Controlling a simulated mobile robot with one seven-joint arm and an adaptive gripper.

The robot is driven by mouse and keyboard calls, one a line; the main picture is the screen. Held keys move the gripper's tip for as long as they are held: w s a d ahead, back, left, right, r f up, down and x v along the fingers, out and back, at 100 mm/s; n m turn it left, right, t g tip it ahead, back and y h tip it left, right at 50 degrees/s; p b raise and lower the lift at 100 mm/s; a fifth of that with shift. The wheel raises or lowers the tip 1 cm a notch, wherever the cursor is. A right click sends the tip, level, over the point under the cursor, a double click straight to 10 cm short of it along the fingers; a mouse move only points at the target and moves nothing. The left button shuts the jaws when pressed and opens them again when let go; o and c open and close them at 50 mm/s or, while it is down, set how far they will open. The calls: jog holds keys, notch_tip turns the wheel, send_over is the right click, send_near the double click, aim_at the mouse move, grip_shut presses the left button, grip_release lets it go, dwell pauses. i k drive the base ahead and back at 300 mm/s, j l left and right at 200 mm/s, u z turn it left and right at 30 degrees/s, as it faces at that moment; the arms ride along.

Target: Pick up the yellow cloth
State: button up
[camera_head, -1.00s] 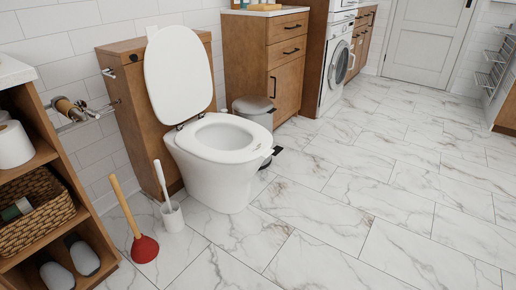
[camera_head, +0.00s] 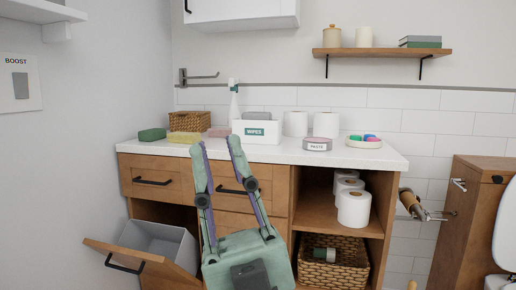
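A flat yellow cloth (camera_head: 185,138) lies on the white countertop at the left, in front of a wicker basket. My gripper (camera_head: 216,145) rises from the bottom of the view, in front of the cabinet. Its two fingers point up and away from me, spread apart, with nothing seen between them. The left fingertip appears just below and right of the cloth in the picture. I cannot tell how far apart they are in depth, but no contact shows.
Beside the cloth are a green block (camera_head: 152,134), a wicker basket (camera_head: 190,121), a pink folded item (camera_head: 218,132) and a white wipes box (camera_head: 257,131) with a spray bottle behind. A lower bin drawer (camera_head: 142,262) hangs open at left. Toilet rolls (camera_head: 354,207) fill an open shelf.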

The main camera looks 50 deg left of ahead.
aim_at(183, 138)
jog(key=u, duration=2)
